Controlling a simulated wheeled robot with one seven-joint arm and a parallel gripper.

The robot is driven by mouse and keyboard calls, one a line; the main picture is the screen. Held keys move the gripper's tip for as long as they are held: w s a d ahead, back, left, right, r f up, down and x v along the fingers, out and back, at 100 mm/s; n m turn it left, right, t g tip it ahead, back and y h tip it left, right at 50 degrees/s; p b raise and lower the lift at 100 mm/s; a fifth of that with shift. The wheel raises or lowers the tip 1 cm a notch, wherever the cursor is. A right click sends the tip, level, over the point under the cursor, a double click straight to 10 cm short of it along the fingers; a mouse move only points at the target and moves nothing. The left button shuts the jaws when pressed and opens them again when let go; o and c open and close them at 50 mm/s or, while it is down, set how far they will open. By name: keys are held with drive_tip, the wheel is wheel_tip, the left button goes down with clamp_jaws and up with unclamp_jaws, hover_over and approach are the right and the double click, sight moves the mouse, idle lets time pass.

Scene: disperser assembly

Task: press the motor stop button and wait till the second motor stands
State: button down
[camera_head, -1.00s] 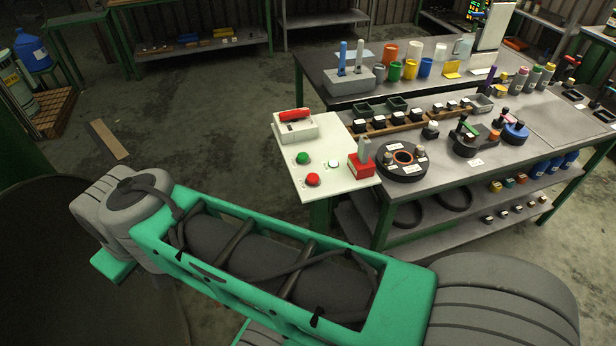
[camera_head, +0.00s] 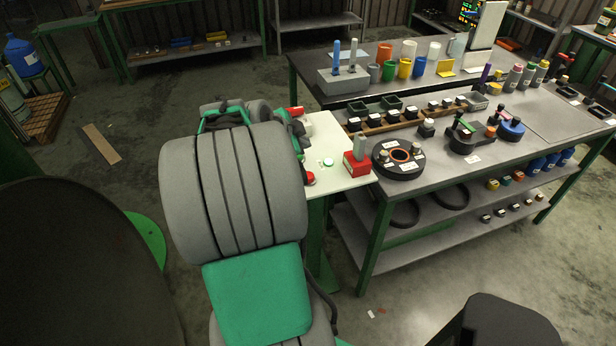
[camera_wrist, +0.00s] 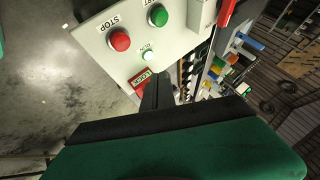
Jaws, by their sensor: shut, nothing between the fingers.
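The red stop button (camera_wrist: 120,40), marked STOP, is on a pale control panel (camera_wrist: 100,25) in the wrist view. It also shows partly at my arm's edge in the head view (camera_head: 310,179). The green start button (camera_wrist: 158,16) is beside it, and a pale lit lamp (camera_wrist: 148,56) marked RUN is below. My gripper (camera_wrist: 157,82) is shut and empty, its dark fingers near the panel's edge by a red LOCK label (camera_wrist: 140,77), apart from the stop button in the picture. The head view hides it behind my arm. I cannot tell which thing is the second motor.
A red block with a grey upright (camera_head: 357,163) stands at the panel's right edge. A dark round unit (camera_head: 398,159) and a dark assembly with coloured parts (camera_head: 470,137) sit on the workbench (camera_head: 440,172).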

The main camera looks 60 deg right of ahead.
drive_tip(key=shift+s+d, duration=0.2)
drive_tip(key=shift+s, duration=0.1)
drive_tip(key=shift+f, duration=0.1)
drive_tip(key=b, duration=0.4)
hover_over(306, 177)
wheel_tip(306, 177, down, 8)
drive_tip(key=shift+a+r, duration=0.1)
drive_tip(key=shift+r, duration=0.05)
drive_tip(key=shift+f+b, duration=0.3)
drive_tip(key=shift+f, duration=0.15)
idle(1.3)
drive_tip(key=shift+f+b, duration=0.5)
drive_tip(key=shift+b, duration=0.25)
